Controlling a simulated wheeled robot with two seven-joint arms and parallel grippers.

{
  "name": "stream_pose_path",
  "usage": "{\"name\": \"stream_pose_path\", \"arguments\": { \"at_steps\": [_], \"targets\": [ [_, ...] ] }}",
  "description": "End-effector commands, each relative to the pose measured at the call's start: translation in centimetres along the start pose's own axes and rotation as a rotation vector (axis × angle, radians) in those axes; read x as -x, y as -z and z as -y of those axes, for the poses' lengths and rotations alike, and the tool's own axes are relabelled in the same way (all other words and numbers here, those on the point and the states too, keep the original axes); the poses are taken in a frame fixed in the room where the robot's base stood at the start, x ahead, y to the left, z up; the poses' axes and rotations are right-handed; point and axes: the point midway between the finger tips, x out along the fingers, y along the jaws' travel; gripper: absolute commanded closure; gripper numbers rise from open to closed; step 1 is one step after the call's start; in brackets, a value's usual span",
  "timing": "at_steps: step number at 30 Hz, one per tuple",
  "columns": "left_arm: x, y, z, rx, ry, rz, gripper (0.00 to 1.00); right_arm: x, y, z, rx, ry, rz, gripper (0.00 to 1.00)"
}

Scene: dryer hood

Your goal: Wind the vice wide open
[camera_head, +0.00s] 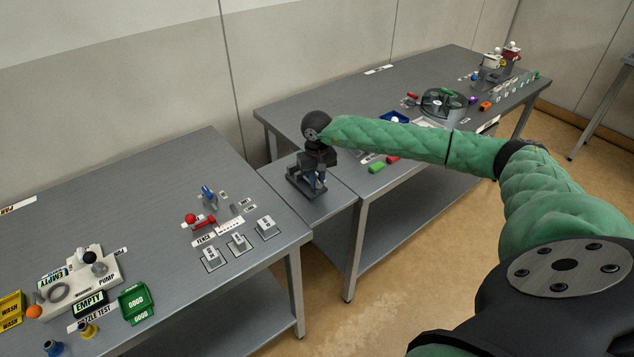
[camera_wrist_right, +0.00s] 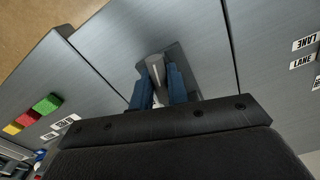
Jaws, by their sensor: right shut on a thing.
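The vice (camera_head: 299,187) is a small dark grey device on the narrow bench section between the two larger tables. It also shows in the right wrist view as a grey body on a flat plate (camera_wrist_right: 178,55). My right gripper (camera_head: 317,182) points down over it, its blue fingers (camera_wrist_right: 158,92) on either side of a grey upright part of the vice. The fingers are shut on that part. The black gripper body hides much of the vice, so I cannot tell how far its jaws are apart. My left gripper is not in view.
On the left table are a red-knobbed lever (camera_head: 200,220), several labelled plates and a pump unit (camera_head: 85,270). On the right table, green (camera_head: 376,167) and red blocks lie near my arm, with a round grey fixture (camera_head: 444,102) farther back. Bare bench surrounds the vice.

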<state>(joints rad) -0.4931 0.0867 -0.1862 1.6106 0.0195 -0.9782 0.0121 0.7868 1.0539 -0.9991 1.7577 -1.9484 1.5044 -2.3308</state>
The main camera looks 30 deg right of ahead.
Motion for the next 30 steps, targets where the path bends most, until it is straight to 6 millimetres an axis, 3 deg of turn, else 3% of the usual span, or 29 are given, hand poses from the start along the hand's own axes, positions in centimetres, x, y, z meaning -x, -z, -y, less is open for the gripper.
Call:
{"name": "stream_pose_path", "arguments": {
  "at_steps": [17,30],
  "targets": [
    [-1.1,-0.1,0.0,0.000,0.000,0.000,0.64,-0.2,0.0,0.0,0.078,0.000,0.001,1.00],
    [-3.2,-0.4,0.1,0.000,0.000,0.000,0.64,-0.1,0.0,0.0,0.269,0.000,0.000,1.00]
  ]
}}
